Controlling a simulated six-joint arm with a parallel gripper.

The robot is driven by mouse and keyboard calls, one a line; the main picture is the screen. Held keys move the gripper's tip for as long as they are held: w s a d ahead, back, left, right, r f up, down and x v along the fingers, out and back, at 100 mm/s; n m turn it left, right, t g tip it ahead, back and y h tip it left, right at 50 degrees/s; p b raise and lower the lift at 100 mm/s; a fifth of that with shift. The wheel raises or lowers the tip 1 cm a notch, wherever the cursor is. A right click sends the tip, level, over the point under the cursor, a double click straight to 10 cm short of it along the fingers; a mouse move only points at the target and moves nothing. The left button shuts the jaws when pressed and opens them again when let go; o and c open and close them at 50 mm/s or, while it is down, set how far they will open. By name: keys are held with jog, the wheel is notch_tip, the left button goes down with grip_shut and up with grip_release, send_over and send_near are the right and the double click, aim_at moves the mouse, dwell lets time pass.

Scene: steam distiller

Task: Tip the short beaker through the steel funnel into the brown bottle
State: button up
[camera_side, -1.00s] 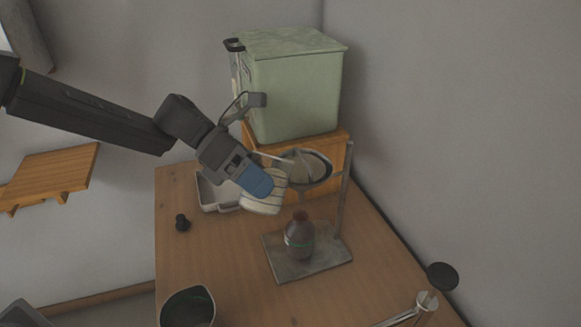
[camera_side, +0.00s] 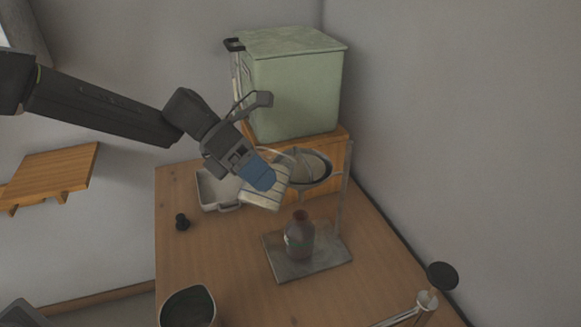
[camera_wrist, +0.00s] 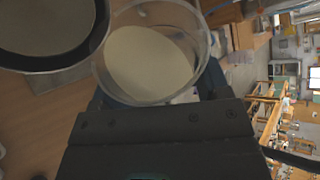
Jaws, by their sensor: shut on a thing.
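My gripper (camera_side: 262,178) is shut on the short beaker (camera_side: 267,197), a clear, wide vessel with pale cream contents. It holds the beaker tilted in the air, just left of the steel funnel (camera_side: 308,166). In the wrist view the beaker (camera_wrist: 200,45) shows its cream contents lying off-centre inside, and the funnel's round rim (camera_wrist: 100,25) is close beside it at upper left. The funnel sits in a ring on a stand. The brown bottle (camera_side: 300,240) stands upright on the stand's base, below the funnel. I cannot see any stream between beaker and funnel.
The stand's plate (camera_side: 325,257) and upright rod (camera_side: 344,195) are right of the beaker. A green box (camera_side: 295,90) on a wooden block is behind. A white tray (camera_side: 212,195), black stopper (camera_side: 182,221) and dark-mouthed pot (camera_side: 188,308) lie left and front. The table's middle left is clear.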

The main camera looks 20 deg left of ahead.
aim_at(286, 171)
jog(key=shift+w+r+n+g+p, duration=0.15)
jog(key=shift+r+n+g+p, duration=0.2)
jog(key=shift+r+n+g, duration=0.25)
jog(key=shift+w+r+n+g+p, duration=0.15)
jog(key=shift+r+n+g+p, duration=0.25)
jog(key=shift+n+g, duration=0.2)
dwell(3.5)
jog(key=shift+w+r+n+g+p, duration=0.2)
jog(key=shift+w+r+n+g, duration=0.1)
jog(key=shift+w, duration=0.2)
jog(key=shift+w+r+n+g+p, duration=0.2)
jog(key=shift+w+g, duration=0.1)
jog(key=shift+w, duration=0.2)
dwell(0.9)
jog(key=shift+w+r+n+g+h, duration=0.2)
jog(key=shift+r+n+g+h, duration=0.1)
jog(key=shift+n+g, duration=0.2)
dwell(0.8)
